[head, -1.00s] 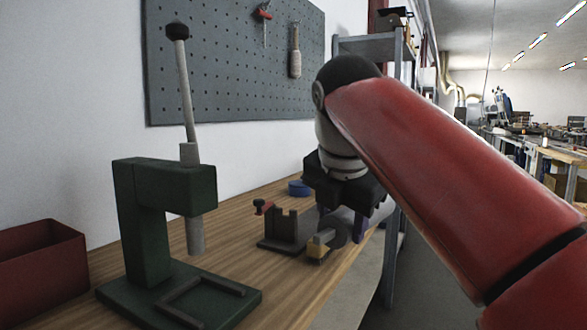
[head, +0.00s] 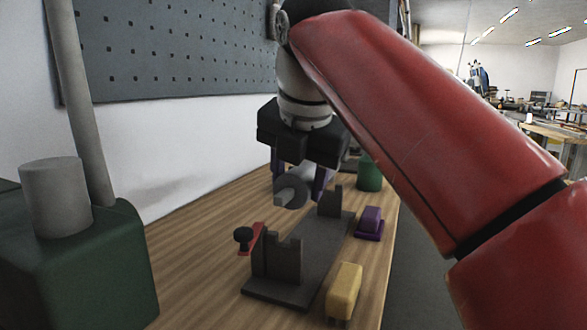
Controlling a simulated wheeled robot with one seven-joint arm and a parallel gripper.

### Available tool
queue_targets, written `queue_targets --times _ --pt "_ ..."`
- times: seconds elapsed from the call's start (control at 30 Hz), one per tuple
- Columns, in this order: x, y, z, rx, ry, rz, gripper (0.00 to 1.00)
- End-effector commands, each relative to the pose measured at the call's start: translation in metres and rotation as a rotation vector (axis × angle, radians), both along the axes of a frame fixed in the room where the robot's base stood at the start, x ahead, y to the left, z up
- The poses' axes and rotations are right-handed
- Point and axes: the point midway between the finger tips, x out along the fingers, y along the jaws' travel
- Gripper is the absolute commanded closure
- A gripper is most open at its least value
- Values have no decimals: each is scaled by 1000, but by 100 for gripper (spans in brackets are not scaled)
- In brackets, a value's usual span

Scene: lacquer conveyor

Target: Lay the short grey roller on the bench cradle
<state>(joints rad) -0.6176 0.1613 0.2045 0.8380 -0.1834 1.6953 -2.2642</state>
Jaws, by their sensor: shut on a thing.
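My gripper (head: 298,182) is shut on a grey roller (head: 291,193). The roller's round end face and short shaft stub point toward me; the rest of it is mostly hidden between the fingers and under the gripper body. The bench cradle (head: 312,243) is a dark grey base with notched uprights, a near one (head: 284,262) and a far one (head: 330,202). The roller shows left of the far upright and beyond the near one, apparently above the bench. I cannot tell its exact height or whether it touches anything. Both cradle notches look empty.
A red clamp with a black knob (head: 244,238) is beside the near upright. A yellow block (head: 343,292) and a purple block (head: 370,222) stand right of the cradle. A green cylinder (head: 369,176) is farther back. A green press (head: 75,260) fills the left foreground. Bare wood lies between.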

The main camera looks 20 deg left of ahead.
Motion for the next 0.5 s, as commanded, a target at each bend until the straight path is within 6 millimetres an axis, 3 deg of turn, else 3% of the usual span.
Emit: queue_targets --times 0.5 --pt "0 -1 -46 2 -1 -2 89"
